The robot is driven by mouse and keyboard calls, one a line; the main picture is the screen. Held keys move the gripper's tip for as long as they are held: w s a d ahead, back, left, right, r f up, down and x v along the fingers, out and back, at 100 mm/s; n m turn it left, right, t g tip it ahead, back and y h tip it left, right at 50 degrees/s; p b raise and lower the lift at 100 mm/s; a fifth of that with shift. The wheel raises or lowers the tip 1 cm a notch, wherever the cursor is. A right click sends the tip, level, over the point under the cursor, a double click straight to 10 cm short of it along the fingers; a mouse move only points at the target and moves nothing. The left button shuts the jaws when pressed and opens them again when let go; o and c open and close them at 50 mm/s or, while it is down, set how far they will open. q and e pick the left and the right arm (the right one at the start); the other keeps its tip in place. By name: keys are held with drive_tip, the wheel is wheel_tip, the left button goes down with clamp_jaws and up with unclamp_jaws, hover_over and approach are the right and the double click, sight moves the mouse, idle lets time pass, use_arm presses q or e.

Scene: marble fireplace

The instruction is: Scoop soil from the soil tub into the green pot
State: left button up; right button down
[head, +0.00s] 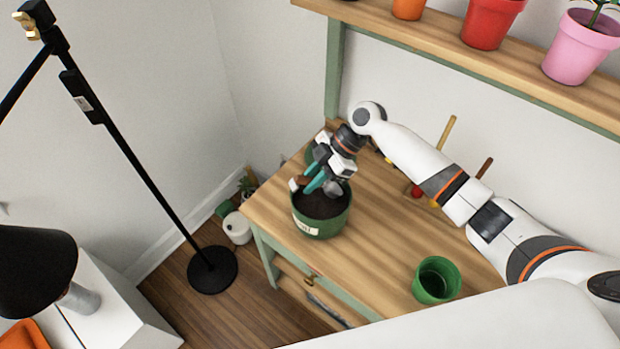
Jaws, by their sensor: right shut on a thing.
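The soil tub (322,229) is a round dark green container with a pale label, near the left end of the wooden table. Dark soil (320,204) fills it to near the rim. My right gripper (316,186) is over the tub, pointing down, shut on a small scoop (301,183) with a brown part showing. The scoop is mostly hidden by the fingers, and I cannot tell whether it touches the soil or carries any. The green pot (436,280) stands upright near the table's front edge, to the right of the tub; its inside looks dark green, with no soil visible. My left gripper is out of view.
The table (385,260) is clear between tub and pot. Behind my right arm lie wooden-handled tools (447,133) and a small red object (417,191). A shelf (440,52) with several pots hangs above. A black floor lamp (135,165) stands left.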

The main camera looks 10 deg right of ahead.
sight(300, 175)
wheel_tip(300, 175, down, 4)
drive_tip(key=b, duration=0.3)
drive_tip(key=shift+f, duration=0.15)
wheel_tip(300, 175, up, 4)
drive_tip(key=p, duration=0.3)
drive_tip(key=shift+a+f+p, duration=0.1)
drive_tip(key=shift+f+p, duration=0.15)
drive_tip(key=shift+p, duration=0.05)
drive_tip(key=r+p, duration=0.2)
drive_tip(key=a+r+h+p, duration=0.1)
drive_tip(key=p, duration=0.1)
drive_tip(key=r+h+p, duration=0.1)
drive_tip(key=r+p, duration=0.1)
drive_tip(key=shift+s+a+r+p, duration=0.1)
drive_tip(key=shift+a+r+p, duration=0.2)
drive_tip(key=shift+p, duration=0.1)
drive_tip(key=h+p, duration=0.1)
drive_tip(key=a+r+h+p, duration=0.1)
drive_tip(key=p, duration=0.1)
drive_tip(key=shift+s+a+t+h+p, duration=0.1)
drive_tip(key=shift+a+t+h+p, duration=0.05)
drive_tip(key=shift+t+h+p, duration=0.15)
drive_tip(key=shift+a+h+p, duration=0.25)
drive_tip(key=shift+h+p, duration=0.45)
drive_tip(key=shift+h, duration=0.1)
